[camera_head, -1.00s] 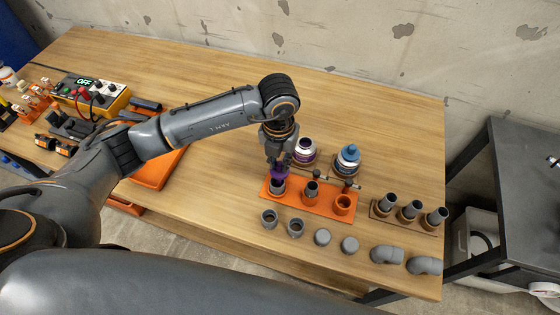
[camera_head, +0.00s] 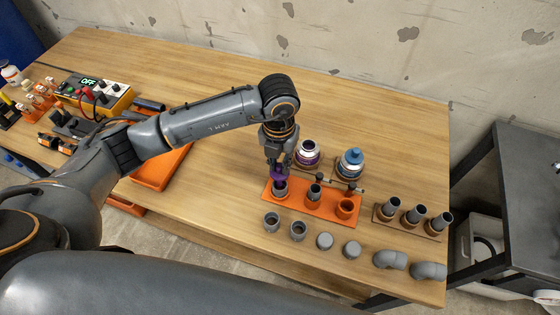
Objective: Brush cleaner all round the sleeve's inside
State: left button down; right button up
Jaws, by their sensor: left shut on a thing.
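My left gripper (camera_head: 277,168) reaches down over the left end of the orange holder (camera_head: 295,203). It is shut on a purple cap (camera_head: 278,176), which looks like the top of the cleaner's brush. The cap is right at the mouth of a grey sleeve (camera_head: 280,190) standing upright in the holder. The brush end and the sleeve's inside are hidden, so I cannot tell how deep the brush sits or whether it touches the wall. The cleaner can (camera_head: 307,155), white with a purple band, stands just behind the gripper. My right gripper is not in view.
A blue-capped can (camera_head: 350,163) stands behind the holder. Grey fittings (camera_head: 298,230) and elbows (camera_head: 389,259) line the front edge. Pipe stubs (camera_head: 414,214) stand in a rack at right. A yellow device (camera_head: 92,92) is at far left. The table's back is clear.

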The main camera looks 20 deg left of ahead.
pick_arm(q)
jog(key=shift+s+a+b, duration=0.2)
jog(key=shift+a+b, duration=0.05)
jog(key=shift+b, duration=0.05)
jog(key=shift+s, duration=0.4)
dwell(0.7)
jog(key=shift+s+d+b, duration=0.3)
jog(key=shift+d+b, duration=0.15)
jog(key=shift+b, duration=0.15)
dwell(0.8)
jog(key=shift+w+d+b, duration=0.25)
jog(key=shift+d+b, duration=0.2)
jog(key=shift+b, duration=0.2)
dwell(0.7)
jog(key=shift+w+b, duration=0.2)
jog(key=shift+b, duration=0.15)
jog(key=shift+w, duration=0.15)
dwell(0.3)
jog(key=shift+a+b, duration=0.15)
jog(key=shift+b, duration=0.2)
jog(key=shift+r, duration=0.1)
